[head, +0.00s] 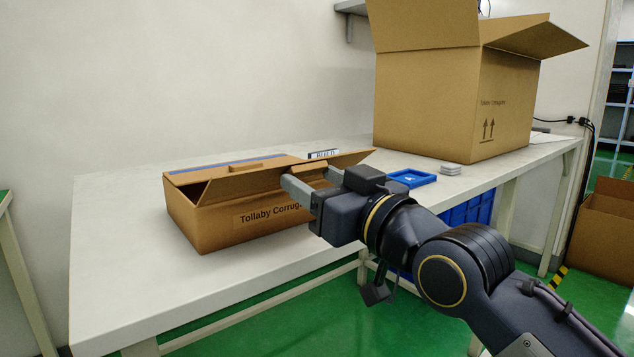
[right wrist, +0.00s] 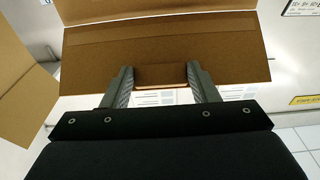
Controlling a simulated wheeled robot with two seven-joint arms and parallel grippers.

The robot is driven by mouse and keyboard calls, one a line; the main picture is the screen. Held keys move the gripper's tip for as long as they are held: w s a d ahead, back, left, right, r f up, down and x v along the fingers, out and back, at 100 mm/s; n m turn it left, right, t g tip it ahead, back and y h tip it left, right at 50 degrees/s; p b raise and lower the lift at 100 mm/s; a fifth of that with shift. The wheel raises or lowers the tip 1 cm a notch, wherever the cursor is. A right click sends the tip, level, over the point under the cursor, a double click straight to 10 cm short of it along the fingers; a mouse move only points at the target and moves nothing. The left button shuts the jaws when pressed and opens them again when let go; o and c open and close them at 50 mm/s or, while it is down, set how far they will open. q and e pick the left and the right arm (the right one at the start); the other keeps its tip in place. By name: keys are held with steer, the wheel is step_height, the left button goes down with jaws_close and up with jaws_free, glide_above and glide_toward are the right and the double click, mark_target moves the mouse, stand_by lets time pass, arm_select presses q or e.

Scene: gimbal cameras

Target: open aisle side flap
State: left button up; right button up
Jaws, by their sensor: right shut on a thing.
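A small brown cardboard box (head: 225,222) sits on the white table with its label side facing the near edge. Its near-side flap (head: 250,182) is tilted up a little from the box, leaving a dark gap at the left end. My right gripper (head: 310,181) is at the right part of this flap. In the right wrist view, its two fingers are on either side of a brown tab (right wrist: 162,76) at the edge of the flap (right wrist: 165,48), and are shut on it. The fingers partly hide the box front. My left gripper is not in view.
A large open carton (head: 425,105) stands on the table at the back right. A blue tray (head: 412,179) and a small grey stack (head: 450,169) lie in front of it. The table's left part is clear. Blue crates (head: 470,210) stand below.

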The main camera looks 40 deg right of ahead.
steer(key=shift+w+f, duration=0.25)
steer(key=shift+f, duration=0.65)
steer(key=o, duration=1.2)
steer(key=shift+w+d, duration=0.1)
steer(key=shift+w, duration=0.15)
steer(key=shift+o, duration=1)
steer(key=shift+s+r, duration=0.1)
steer(key=shift+r, duration=0.05)
steer(key=shift+s, duration=0.1)
